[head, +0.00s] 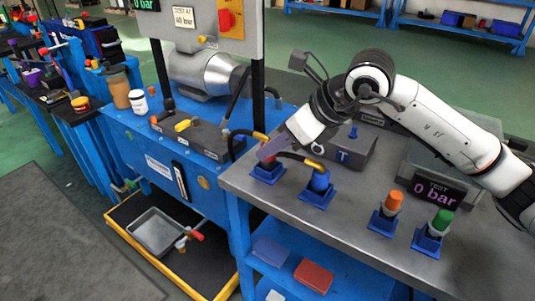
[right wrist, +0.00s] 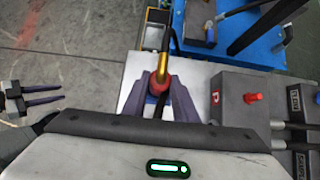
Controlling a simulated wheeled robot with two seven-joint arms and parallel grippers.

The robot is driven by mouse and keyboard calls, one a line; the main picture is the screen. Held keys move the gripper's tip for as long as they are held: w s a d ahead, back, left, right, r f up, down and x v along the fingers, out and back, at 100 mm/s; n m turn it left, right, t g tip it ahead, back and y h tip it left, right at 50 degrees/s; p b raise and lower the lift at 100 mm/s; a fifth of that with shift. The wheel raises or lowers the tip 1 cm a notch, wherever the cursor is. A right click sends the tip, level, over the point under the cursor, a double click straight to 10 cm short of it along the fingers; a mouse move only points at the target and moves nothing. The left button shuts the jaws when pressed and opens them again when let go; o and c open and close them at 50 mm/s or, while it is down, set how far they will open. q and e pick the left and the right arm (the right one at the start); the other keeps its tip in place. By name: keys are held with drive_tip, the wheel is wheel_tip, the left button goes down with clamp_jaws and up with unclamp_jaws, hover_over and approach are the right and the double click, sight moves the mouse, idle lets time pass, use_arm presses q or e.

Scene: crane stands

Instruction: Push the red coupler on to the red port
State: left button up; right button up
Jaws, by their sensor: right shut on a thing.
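The red coupler (right wrist: 160,83) is between the fingers of my right gripper (right wrist: 160,100) in the right wrist view, with a yellow-collared hose rising from it. In the head view my right gripper (head: 270,149) is shut on it, right above a blue stand (head: 267,173) at the bench's left edge. I cannot tell whether the coupler is clear of the stand. The red port (right wrist: 253,97) sticks out of a grey block marked P (right wrist: 230,108), right of the gripper in the right wrist view; my arm hides it in the head view. My left gripper (right wrist: 35,96) is open and empty.
A blue coupler (head: 319,181) stands in a blue stand close beside my right gripper. A block marked T with a blue port (head: 353,132) lies behind. Orange (head: 394,201) and green (head: 442,220) caps stand at the right, by a 0 bar display (head: 437,191).

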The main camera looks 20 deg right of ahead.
sight(265, 136)
drive_tip(key=shift+r+p, duration=1.05)
drive_tip(key=shift+r, duration=0.85)
drive_tip(key=shift+d, duration=0.1)
drive_tip(key=shift+w+d+r, duration=0.15)
drive_tip(key=shift+w+r, duration=0.05)
drive_tip(key=shift+r, duration=0.05)
drive_tip(key=w+d+r+p, duration=1)
drive_tip(key=d, duration=0.3)
wheel_tip(265, 136, down, 7)
drive_tip(key=b, duration=0.4)
drive_tip(key=shift+s, duration=0.3)
drive_tip(key=shift+f+b, duration=0.7)
drive_tip(key=shift+f, duration=0.7)
drive_tip(key=o, duration=1.2)
